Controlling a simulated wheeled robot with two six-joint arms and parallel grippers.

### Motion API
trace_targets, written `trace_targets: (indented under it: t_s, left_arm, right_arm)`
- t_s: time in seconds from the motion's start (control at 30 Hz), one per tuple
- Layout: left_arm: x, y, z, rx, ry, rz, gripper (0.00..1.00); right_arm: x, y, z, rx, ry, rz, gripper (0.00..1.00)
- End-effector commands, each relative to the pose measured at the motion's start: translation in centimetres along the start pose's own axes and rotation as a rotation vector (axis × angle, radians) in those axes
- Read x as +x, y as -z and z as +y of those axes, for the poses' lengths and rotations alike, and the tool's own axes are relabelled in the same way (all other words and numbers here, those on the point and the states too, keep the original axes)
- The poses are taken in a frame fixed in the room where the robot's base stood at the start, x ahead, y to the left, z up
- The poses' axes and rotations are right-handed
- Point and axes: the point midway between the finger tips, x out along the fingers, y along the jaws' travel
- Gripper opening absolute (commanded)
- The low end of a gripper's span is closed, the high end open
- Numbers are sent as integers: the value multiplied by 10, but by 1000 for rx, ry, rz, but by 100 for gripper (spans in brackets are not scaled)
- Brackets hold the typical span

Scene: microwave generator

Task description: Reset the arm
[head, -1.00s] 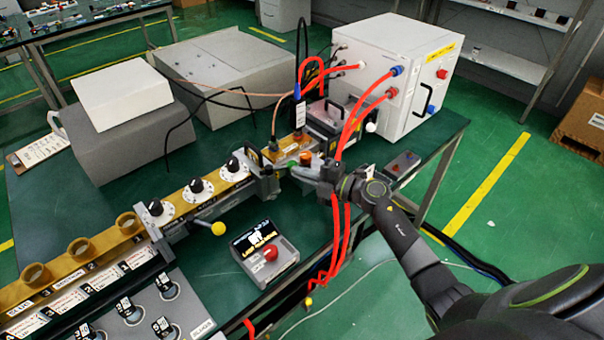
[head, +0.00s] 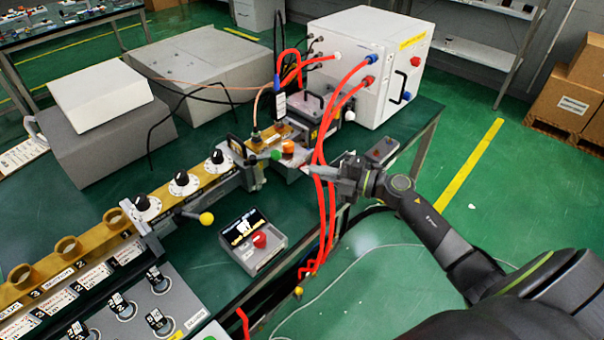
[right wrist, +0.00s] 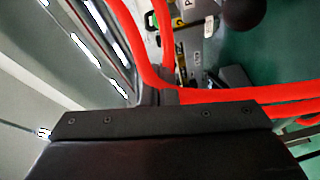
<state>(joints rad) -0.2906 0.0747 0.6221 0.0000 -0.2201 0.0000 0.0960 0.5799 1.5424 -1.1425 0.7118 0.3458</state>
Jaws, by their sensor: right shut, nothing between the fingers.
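My right gripper (head: 318,175) is shut and empty, above the front right part of the green table (head: 205,255). Its fingers point left in the head view, beside the red hoses (head: 325,205) and close to the brass-coloured waveguide assembly (head: 287,142). I cannot tell whether it touches the hoses. My right arm (head: 425,222) reaches in from the lower right. My left gripper is not in view.
A white cabinet (head: 350,55) stands at the back right with the hoses plugged in. Open green floor (head: 480,235) lies to the right.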

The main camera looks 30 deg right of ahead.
Motion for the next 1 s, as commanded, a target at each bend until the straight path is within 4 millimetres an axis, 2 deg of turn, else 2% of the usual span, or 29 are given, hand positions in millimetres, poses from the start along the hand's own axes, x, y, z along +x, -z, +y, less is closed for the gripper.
trace_targets:
  t_s: [0.07, 0.2, 0.43, 0.57, 0.67, 0.8, 1.0]
  left_arm:
    - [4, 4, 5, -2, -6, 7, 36]
    - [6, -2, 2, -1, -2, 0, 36]
    - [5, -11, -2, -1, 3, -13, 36]
    - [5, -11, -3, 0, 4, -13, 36]
    - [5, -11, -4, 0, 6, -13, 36]
    - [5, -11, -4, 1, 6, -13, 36]
    - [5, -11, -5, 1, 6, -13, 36]
  right_arm:
    - [-9, -3, -2, -2, 2, -1, 0]
    - [-16, -4, 0, -1, 0, 1, 0]
    - [-18, -4, 2, 4, -8, -6, 0]
    - [-18, -2, 7, 42, -76, -65, 0]
    - [-23, -1, 14, 105, -172, -165, 0]
    - [-41, -4, 19, 241, -308, -356, 0]
    - [-81, -7, 4, 476, -419, -651, 0]
